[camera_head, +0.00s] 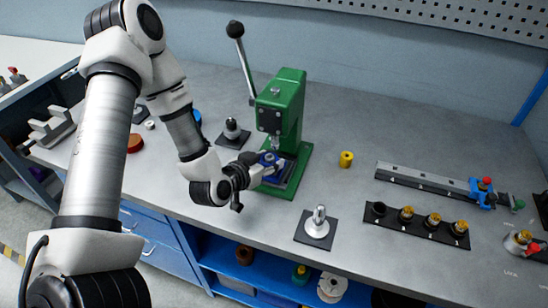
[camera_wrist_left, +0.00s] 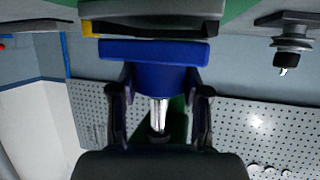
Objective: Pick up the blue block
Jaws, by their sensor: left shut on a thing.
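The blue block (camera_head: 269,158) sits at the base of the green press (camera_head: 283,100), under its ram. My left gripper (camera_head: 252,166) reaches in from the left and is shut on the blue block. In the left wrist view the blue block (camera_wrist_left: 158,78) is between the two fingers of my left gripper (camera_wrist_left: 159,95), with a bright metal rod in front of it. The gripper hides part of the block in the head view. I cannot tell whether the block is clear of the press base. My right gripper is not in view.
A silver part on a black plate (camera_head: 317,230) lies near the front edge. A long rail (camera_head: 425,180) and a holder strip (camera_head: 387,222) are farther right.

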